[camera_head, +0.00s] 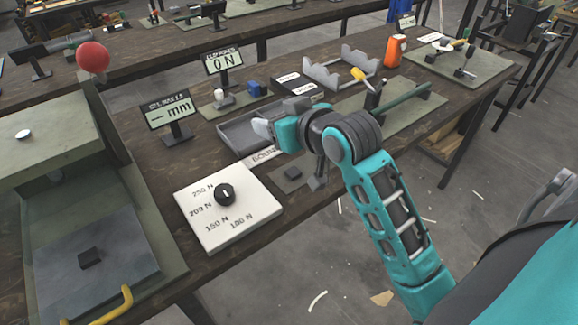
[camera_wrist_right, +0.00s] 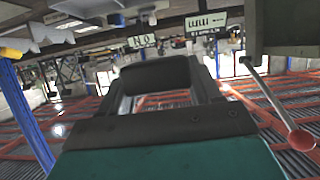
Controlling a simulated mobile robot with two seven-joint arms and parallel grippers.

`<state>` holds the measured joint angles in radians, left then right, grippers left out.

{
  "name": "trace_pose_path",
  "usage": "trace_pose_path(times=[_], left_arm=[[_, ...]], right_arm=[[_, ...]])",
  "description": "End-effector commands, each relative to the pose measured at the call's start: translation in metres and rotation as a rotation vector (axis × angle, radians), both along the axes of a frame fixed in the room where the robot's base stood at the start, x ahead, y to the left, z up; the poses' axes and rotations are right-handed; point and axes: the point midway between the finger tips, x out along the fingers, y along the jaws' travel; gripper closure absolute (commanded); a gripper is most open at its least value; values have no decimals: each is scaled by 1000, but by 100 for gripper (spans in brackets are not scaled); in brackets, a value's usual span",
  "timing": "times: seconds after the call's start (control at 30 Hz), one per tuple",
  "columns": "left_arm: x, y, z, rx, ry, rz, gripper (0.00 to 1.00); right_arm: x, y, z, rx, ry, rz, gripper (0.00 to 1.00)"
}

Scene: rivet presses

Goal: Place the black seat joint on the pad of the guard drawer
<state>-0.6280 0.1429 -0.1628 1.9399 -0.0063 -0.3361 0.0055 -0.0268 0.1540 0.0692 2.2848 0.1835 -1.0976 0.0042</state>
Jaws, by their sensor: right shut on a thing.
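My right gripper (camera_head: 264,130) is raised above the workbench near a grey tray, its fingers pointing left. In the right wrist view it is shut on a black block (camera_wrist_right: 158,76), which looks like the black seat joint. In the head view the held piece is not clearly visible. The guard drawer (camera_head: 120,245) is at the lower left, a grey plate with a yellow handle at its front. A small black pad (camera_head: 90,258) sits on the plate, apart from the gripper. My left gripper is not in view.
A white dial board (camera_head: 240,222) lies between gripper and drawer. A press with a red ball lever (camera_head: 93,57) stands at the left. A display reading "mm" (camera_head: 170,112) stands behind the board.

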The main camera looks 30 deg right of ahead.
Motion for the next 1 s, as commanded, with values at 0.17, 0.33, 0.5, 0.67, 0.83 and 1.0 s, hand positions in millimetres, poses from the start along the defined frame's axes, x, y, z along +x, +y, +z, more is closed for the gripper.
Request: trace_pose_path(times=[0.17,0.33,0.5,0.67,0.83,1.0], left_arm=[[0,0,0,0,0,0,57],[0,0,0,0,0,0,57],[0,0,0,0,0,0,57],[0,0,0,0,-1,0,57],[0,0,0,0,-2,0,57],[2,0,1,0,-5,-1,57]], right_arm=[[20,-35,32,4,-13,18,67],[25,-46,44,10,-17,29,67],[25,-46,44,11,-16,29,67],[25,-46,40,13,-15,29,67],[24,-45,7,17,-7,28,67],[24,-45,-39,16,-8,28,67]])
